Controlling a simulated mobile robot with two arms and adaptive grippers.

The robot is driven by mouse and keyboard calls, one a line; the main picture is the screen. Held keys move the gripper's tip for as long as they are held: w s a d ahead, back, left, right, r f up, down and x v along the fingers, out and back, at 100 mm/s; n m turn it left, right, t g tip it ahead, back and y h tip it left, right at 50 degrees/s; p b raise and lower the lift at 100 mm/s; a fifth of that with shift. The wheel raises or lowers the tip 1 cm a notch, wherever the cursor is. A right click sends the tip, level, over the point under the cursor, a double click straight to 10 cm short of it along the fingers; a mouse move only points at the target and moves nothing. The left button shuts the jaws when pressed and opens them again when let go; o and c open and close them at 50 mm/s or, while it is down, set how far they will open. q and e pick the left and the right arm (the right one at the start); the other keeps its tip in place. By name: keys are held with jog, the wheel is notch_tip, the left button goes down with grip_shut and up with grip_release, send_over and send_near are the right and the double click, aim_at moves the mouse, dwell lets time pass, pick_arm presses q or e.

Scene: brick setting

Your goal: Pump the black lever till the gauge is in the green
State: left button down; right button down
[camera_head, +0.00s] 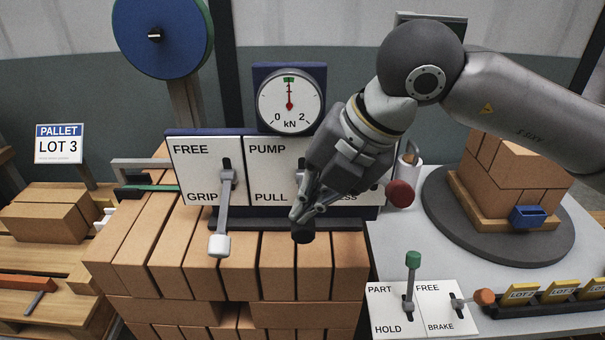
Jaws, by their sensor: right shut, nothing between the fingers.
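The black lever's knob (302,237) shows at the lower end of its slot, just below my right gripper's fingertips. My right gripper (304,212) is shut with nothing between its fingers, in front of the PUMP / PULL plate (268,185). It hides most of the black lever's shaft. Whether the fingertips touch the knob is hard to tell. The round gauge (290,100), marked 0 to 2 kN, stands above the plate. Its red needle points straight up at the green mark (289,79) at the top. My left gripper is not in view.
A white-knobbed lever (220,245) hangs low at FREE / GRIP. A red knob (400,194) is right of my gripper. A green-knobbed lever (413,259) and an orange-knobbed lever (484,297) stand at lower right. Bricks (215,260) fill the area below the panel.

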aim_at(290, 103)
jog(key=w+r+p, duration=0.3)
jog(key=r, duration=0.3)
jog(key=shift+w+r+p, duration=0.25)
jog(key=shift+p, duration=0.15)
dwell(0.3)
jog(key=r+p, duration=0.1)
jog(key=w+r+p, duration=0.1)
jog(key=r, duration=0.1)
jog(key=w+r+p, duration=0.1)
jog(key=shift+w+r, duration=0.1)
jog(key=shift+r, duration=0.15)
dwell(0.4)
jog(key=shift+d, duration=0.1)
dwell(0.6)
